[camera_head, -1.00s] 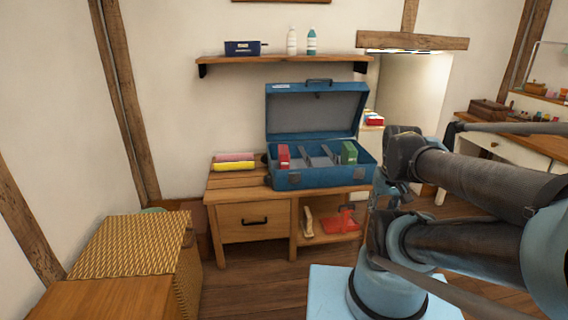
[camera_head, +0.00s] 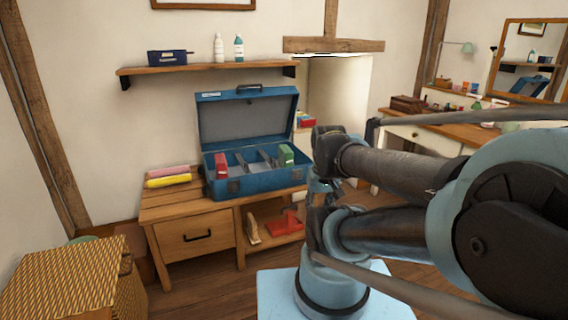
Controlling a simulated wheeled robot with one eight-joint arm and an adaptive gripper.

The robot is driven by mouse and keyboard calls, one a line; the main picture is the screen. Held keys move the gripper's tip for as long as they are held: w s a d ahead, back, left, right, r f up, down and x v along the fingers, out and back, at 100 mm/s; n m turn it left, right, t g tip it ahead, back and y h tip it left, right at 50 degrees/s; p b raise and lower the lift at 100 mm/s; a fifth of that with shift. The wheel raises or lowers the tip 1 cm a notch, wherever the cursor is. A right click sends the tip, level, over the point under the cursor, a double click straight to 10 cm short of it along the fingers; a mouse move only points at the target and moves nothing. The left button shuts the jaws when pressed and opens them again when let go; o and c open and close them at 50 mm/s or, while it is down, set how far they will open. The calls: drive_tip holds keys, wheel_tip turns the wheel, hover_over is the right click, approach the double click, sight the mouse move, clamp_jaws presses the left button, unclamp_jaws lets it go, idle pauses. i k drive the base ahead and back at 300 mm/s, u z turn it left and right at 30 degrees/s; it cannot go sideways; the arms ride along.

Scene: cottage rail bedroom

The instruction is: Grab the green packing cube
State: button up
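A green packing cube (camera_head: 286,155) stands at the right end inside an open blue case (camera_head: 262,182). The case sits on a wooden bench (camera_head: 160,212) with its lid raised. A red cube (camera_head: 221,166) stands at the left end of the case, with grey dividers (camera_head: 255,161) between the two. My arm reaches in from the right, folded, and its far end is just right of the case.
Pink and yellow rolls (camera_head: 168,181) lie on the bench left of the case. A wall shelf (camera_head: 200,66) with a dark blue box and two bottles hangs above. A wicker chest (camera_head: 75,285) stands at lower left. A dressing table (camera_head: 435,138) stands at right.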

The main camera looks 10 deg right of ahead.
sight(286, 154)
drive_tip(key=u, duration=0.3)
drive_tip(key=k, duration=0.35)
drive_tip(key=u, duration=0.85)
drive_tip(key=k, duration=0.8)
drive_tip(key=u, duration=0.2)
drive_tip(key=i, duration=1.25)
drive_tip(key=z, duration=1.35)
drive_tip(key=i, duration=0.8)
drive_tip(key=z, duration=0.85)
drive_tip(key=i, duration=0.35)
drive_tip(key=z, duration=0.25)
